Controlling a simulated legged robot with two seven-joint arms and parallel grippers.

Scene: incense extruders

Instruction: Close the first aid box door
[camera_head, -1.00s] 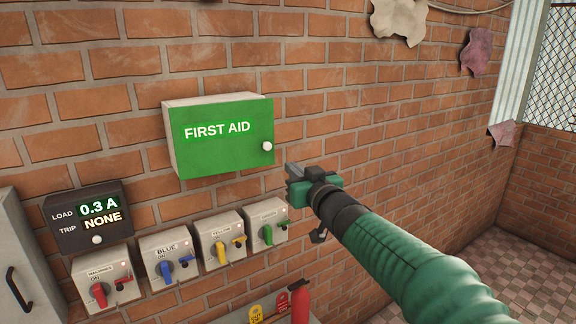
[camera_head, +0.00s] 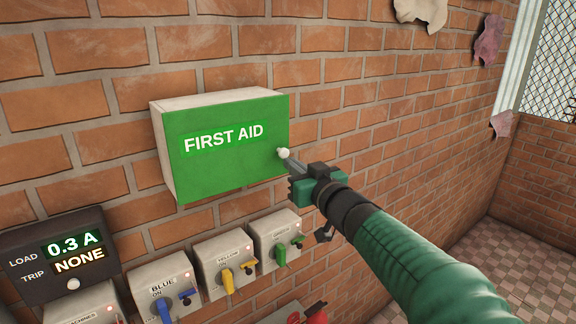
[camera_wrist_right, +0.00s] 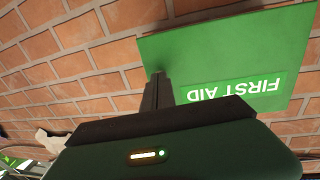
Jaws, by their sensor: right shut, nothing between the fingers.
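The first aid box (camera_head: 176,150) is on the brick wall, with a pale body and a green door (camera_head: 230,165) lettered FIRST AID. The door lies over the box front; I see no clear gap along its edges. A round white knob (camera_head: 283,153) is at the door's right edge. My right gripper (camera_head: 287,160) is shut and empty, its fingertips at the knob; whether they touch cannot be told. In the right wrist view the shut fingers (camera_wrist_right: 158,82) reach the edge of the green door (camera_wrist_right: 215,62), with the lettering upside down. My left gripper is not in view.
Below the box is a row of switch boxes, including a blue one (camera_head: 163,287), a yellow one (camera_head: 224,262) and a green one (camera_head: 275,238). A dark load display (camera_head: 62,252) is at the lower left.

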